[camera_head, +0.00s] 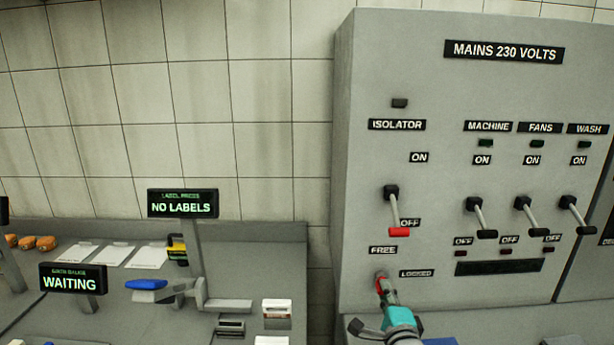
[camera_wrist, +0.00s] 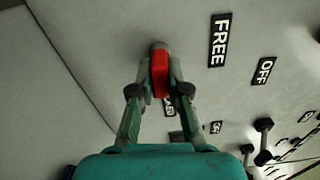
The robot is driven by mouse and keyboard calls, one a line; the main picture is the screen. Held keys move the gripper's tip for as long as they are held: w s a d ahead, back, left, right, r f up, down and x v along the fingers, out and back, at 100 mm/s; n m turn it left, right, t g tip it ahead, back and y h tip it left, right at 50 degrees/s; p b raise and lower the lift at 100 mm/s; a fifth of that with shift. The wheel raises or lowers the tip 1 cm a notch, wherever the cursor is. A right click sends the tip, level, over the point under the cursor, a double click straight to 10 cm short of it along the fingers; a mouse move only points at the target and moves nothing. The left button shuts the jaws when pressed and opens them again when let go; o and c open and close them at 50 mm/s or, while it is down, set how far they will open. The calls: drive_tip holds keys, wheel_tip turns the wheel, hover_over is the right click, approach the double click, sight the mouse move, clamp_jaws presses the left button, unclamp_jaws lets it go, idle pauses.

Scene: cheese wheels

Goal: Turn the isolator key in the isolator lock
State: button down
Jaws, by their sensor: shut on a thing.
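The isolator key (camera_head: 381,277) has a red grip and sits at the lock low on the grey mains panel, between the FREE and LOCKED labels. The red key also shows in the wrist view (camera_wrist: 160,74), between my two fingers. My gripper (camera_head: 386,290) is shut on it, reaching up from below. The lock itself (camera_wrist: 159,46) is mostly hidden behind the key. The FREE label (camera_wrist: 219,40) and the OFF label (camera_wrist: 263,71) are beside it in the wrist view. The isolator lever (camera_head: 394,210), with a red handle, points down at OFF.
Three black-handled levers (camera_head: 479,218) for machine, fans and wash point down on the panel's right. A bench (camera_head: 270,240) at the left holds a NO LABELS display (camera_head: 183,204) and a WAITING display (camera_head: 73,278). The panel face around the key is clear on its left.

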idle(0.3)
drive_tip(key=c, duration=1.1)
unclamp_jaws()
drive_tip(key=shift+o, duration=0.2)
drive_tip(key=shift+s, duration=0.1)
drive_tip(key=s, duration=1.2)
drive_tip(key=shift+w, duration=0.1)
